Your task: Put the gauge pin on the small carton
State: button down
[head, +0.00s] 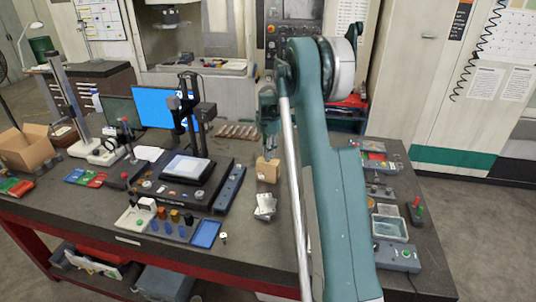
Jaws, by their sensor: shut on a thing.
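The small carton (267,171) is a tan box on the dark bench, just left of my arm. My gripper (271,150) points down directly over the carton, its tips close to the carton's top. It is shut on a thin thing that I take to be the gauge pin; the pin is too small and too covered by the fingers to make out clearly. I cannot tell whether it touches the carton.
A grey metal block (265,206) lies in front of the carton. A black stand with a camera column (189,130) is to the left, with a blue tray (206,233) nearer. An open cardboard box (24,146) stands far left. Boxes and trays (390,228) line the right.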

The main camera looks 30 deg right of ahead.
jog(key=shift+f, duration=0.15)
jog(key=c, duration=2.4)
grip_release()
jog(key=shift+o, duration=0.2)
jog(key=shift+r, duration=0.2)
notch_tip(320, 180, up, 12)
jog(key=b, duration=0.1)
